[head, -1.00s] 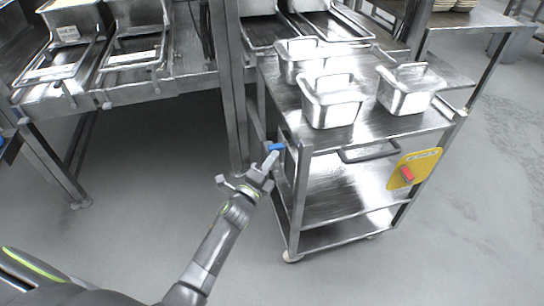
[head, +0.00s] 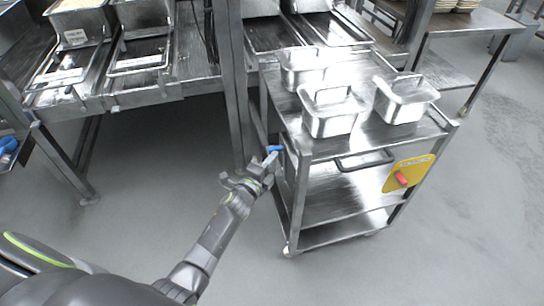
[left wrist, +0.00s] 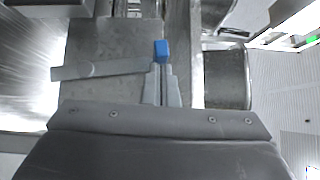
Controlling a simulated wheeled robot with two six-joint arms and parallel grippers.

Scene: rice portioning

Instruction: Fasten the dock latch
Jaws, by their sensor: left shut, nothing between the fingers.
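The dock latch has a blue tip (head: 273,149) at the left side of the steel cart (head: 330,165), beside the leg of the steel counter. In the left wrist view a flat grey bar (left wrist: 112,69) with a round pivot runs sideways, and the blue tip (left wrist: 161,50) shows just beyond my fingertips. My left gripper (head: 262,166) is shut with nothing between its fingers, close to the blue tip. In the left wrist view its fingers (left wrist: 161,72) are together at the bar's right end. Whether they touch the latch I cannot tell. My right gripper is not in view.
The steel counter (head: 150,92) holds trays at the back left. A blue item (head: 8,145) shows at the left edge. The floor right of the cart is clear.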

